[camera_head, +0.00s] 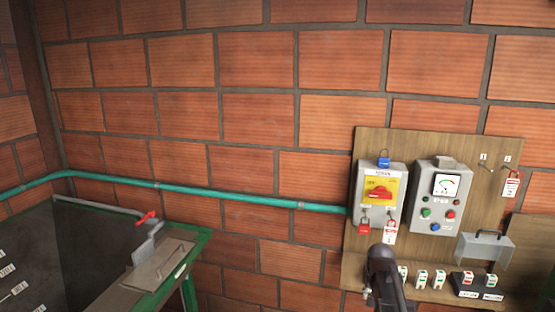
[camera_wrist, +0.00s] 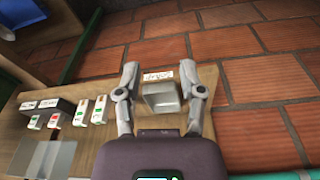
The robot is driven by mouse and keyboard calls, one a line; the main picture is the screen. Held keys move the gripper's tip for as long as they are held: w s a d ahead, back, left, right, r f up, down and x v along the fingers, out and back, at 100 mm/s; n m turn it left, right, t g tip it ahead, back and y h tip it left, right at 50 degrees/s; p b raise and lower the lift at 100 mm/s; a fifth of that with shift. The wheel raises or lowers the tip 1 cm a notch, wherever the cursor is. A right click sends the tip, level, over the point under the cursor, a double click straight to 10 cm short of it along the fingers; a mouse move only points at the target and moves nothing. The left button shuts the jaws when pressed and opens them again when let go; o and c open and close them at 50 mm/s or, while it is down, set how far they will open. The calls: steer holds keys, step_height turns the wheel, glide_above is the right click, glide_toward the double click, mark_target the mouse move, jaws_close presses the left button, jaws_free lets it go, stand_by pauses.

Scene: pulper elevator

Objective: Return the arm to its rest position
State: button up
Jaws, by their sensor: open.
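My gripper (camera_wrist: 160,72) shows in the wrist view with its two fingers spread apart. A small grey block (camera_wrist: 161,98) and a white label (camera_wrist: 157,75) show in the gap between the fingers. The fingers do not visibly clamp the block, and I cannot tell how far away it is. In the head view a dark part of my arm (camera_head: 384,275) rises in front of the lower part of the wooden board (camera_head: 450,145). My gripper is not clearly visible there, and most of the arm is out of view.
The board carries a switch box with a red handle (camera_head: 379,190), a meter box (camera_head: 436,205), padlocks, tags and a clear cover (camera_head: 485,248). A teal pipe (camera_head: 250,199) crosses the brick wall. A green-framed machine (camera_head: 160,265) stands at left.

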steer(key=s+a+f+n+g+b, duration=0.1)
steer(key=s+a+f+n+b, duration=0.3)
steer(key=s+a, duration=0.8)
step_height(320, 180, down, 2)
steer(key=shift+s+a+n+g+y+b, duration=0.3)
steer(key=shift+a+n+y, duration=0.1)
steer(key=shift+a, duration=0.05)
steer(key=shift+s, duration=0.7)
